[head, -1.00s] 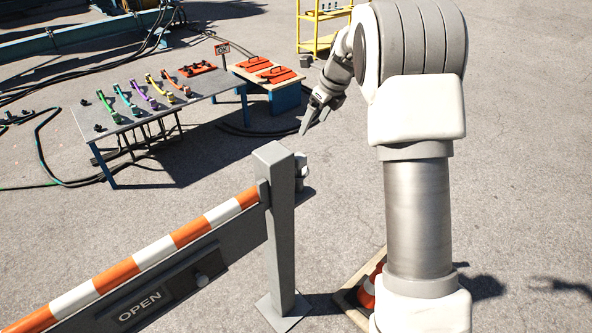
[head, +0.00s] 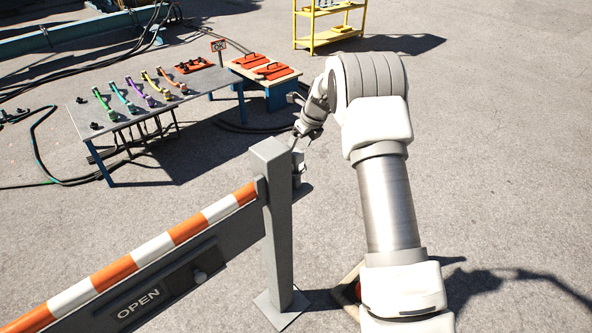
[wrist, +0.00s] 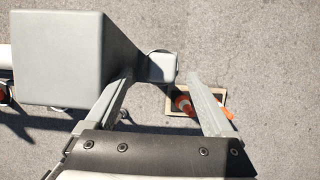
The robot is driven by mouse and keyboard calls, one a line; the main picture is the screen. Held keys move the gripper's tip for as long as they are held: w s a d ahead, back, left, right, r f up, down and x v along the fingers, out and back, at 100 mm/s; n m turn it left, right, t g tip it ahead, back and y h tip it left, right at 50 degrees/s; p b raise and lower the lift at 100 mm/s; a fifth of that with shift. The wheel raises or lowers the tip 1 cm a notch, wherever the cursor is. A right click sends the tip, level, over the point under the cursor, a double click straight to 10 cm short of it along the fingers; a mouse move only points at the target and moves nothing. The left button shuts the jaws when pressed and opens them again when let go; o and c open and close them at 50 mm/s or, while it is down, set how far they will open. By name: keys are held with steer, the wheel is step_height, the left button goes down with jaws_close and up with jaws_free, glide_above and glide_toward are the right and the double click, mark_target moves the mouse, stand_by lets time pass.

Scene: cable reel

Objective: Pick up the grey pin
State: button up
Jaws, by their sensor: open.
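A grey post (head: 271,200) stands upright in front of me with the striped barrier arm on its left. A small grey piece that looks like the pin (head: 298,165) sits at a bracket on the post's right side, partly hidden. In the wrist view a grey block-like top (wrist: 161,66), apparently the pin, lies close beside the large post top (wrist: 58,58). My gripper (head: 296,141) is just above and beside the post. In the wrist view my gripper (wrist: 160,75) is open, with the grey top showing between its fingertips. I cannot tell whether they touch it.
The striped barrier (head: 150,250) with an OPEN sign extends left. A table (head: 190,98) with several coloured handles stands behind, beside a bench with orange plates (head: 268,70). A yellow rack (head: 330,28) is farther back. A cone (wrist: 183,102) stands on a board below.

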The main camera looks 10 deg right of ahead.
mark_target(297, 152)
steer(key=x, duration=0.5)
steer(key=shift+d, duration=0.1)
jaws_close()
stand_by(0.3)
